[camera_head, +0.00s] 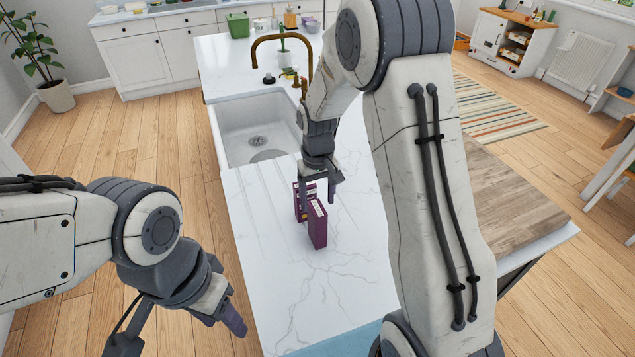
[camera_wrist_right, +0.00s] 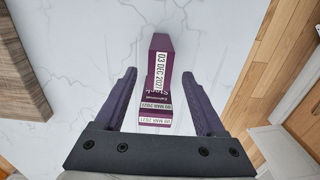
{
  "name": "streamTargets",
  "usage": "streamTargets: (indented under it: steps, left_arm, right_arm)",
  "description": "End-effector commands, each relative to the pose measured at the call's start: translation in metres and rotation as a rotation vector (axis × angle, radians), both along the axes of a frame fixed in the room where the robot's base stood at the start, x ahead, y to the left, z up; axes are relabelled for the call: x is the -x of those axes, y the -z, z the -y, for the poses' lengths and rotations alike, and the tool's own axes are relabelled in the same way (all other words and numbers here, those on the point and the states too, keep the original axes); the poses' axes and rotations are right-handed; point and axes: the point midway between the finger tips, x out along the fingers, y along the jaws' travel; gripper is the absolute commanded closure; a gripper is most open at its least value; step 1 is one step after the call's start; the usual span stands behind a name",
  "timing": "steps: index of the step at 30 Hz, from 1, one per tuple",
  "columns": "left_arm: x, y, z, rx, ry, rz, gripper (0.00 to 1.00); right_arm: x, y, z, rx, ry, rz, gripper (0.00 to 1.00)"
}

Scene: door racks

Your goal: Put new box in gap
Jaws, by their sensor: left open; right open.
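A purple box (camera_head: 318,228) stands upright on the white marble counter. In the right wrist view its top (camera_wrist_right: 160,65) carries a white label reading 03 DEC 2027. More purple boxes (camera_head: 297,200) stand right behind it, partly hidden by my right gripper. In the wrist view their labels (camera_wrist_right: 155,115) look like 09 MAR dates. My right gripper (camera_head: 318,195) is open and points down over the boxes; its fingers (camera_wrist_right: 160,95) lie on either side of the row. I cannot make out a gap. My left gripper (camera_head: 222,312) is open and empty, off the counter's left edge.
A sink (camera_head: 255,130) with a brass tap (camera_head: 283,42) lies behind the boxes. A wooden board (camera_head: 510,200) covers the counter's right part. A blue surface (camera_head: 340,342) lies at the near end. The marble in front of the boxes is clear.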

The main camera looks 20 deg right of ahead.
Motion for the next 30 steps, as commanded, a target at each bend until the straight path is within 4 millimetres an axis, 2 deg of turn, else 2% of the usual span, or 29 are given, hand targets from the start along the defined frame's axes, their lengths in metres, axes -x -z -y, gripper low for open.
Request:
streamTargets:
  steps: [3,9,17,20,23,26,27,30]
  left_arm:
    - [0.0,0.009,0.0,0.0,-0.001,0.0,0.5]
    - [0.0,0.015,0.0,0.0,-0.003,0.0,0.5]
    - [0.0,0.016,0.0,0.0,-0.003,0.0,0.5]
    - [0.0,0.016,0.0,0.0,-0.003,0.0,0.5]
    - [0.0,0.016,0.0,0.0,-0.003,0.0,0.5]
    - [0.0,0.016,0.0,0.0,-0.003,0.0,0.5]
    - [0.0,0.016,0.0,0.0,-0.003,0.0,0.5]
    - [0.0,0.016,0.0,0.0,-0.003,0.0,0.5]
  right_arm:
    - [-0.002,-0.026,0.0,0.0,0.0,0.009,0.28]
    - [-0.002,-0.063,0.0,0.0,0.0,0.006,0.28]
    - [0.0,-0.082,0.0,0.0,0.0,0.001,0.28]
    - [0.008,-0.086,-0.013,-0.003,-0.027,0.002,0.28]
    - [0.038,-0.097,-0.051,-0.014,-0.111,0.012,0.28]
    - [0.093,-0.107,-0.097,-0.031,-0.241,0.022,0.28]
    - [0.118,-0.109,-0.112,-0.04,-0.295,0.024,0.28]
    - [0.179,-0.109,-0.135,-0.058,-0.421,0.029,0.28]
